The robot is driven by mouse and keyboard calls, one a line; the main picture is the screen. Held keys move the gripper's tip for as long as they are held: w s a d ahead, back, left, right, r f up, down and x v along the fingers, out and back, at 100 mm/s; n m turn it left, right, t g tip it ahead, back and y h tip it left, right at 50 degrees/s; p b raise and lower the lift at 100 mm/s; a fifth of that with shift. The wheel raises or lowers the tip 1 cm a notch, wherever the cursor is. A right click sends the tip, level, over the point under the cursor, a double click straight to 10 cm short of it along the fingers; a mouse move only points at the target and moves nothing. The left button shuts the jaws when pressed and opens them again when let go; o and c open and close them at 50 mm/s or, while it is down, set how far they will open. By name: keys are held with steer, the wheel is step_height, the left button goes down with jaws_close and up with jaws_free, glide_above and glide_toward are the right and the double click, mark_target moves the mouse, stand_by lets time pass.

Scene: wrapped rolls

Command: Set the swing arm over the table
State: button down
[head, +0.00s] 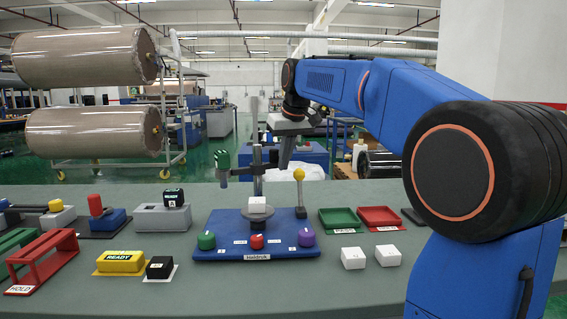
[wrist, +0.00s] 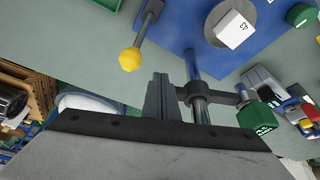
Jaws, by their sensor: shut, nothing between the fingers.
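The swing arm (head: 240,170) is a dark bar on an upright post (head: 257,130) at the back of a blue base. It points left in the head view, with a green block (head: 222,159) at its end, off to the side of the round grey table (head: 257,217). A white block (head: 257,205) stands on the table. In the wrist view the arm (wrist: 226,98), green block (wrist: 258,117) and table (wrist: 212,32) also show. My gripper (head: 284,165) is shut and empty, just right of the post. Its fingers (wrist: 161,92) are close to the arm's short end; contact is unclear.
A yellow-knobbed lever (head: 299,175) stands right of my gripper. Green (head: 206,240), red (head: 257,241) and purple (head: 306,238) knobs line the base front. Green (head: 338,217) and red (head: 380,216) trays and two white blocks (head: 353,258) lie right.

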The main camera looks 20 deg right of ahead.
steer(key=w+n+y, duration=0.1)
steer(key=w+n, duration=0.1)
steer(key=n, duration=0.1)
steer(key=w+n+g+y, duration=0.1)
steer(key=w+n, duration=0.1)
steer(key=n, duration=0.1)
steer(key=w+n+y, duration=0.1)
steer(key=w+n, duration=0.1)
steer(key=n, duration=0.1)
steer(key=shift+w+g, duration=0.15)
steer(key=shift+g, duration=0.15)
steer(key=shift+w+a, duration=0.95)
steer(key=shift+w, duration=0.25)
steer(key=shift+w+a, duration=0.1)
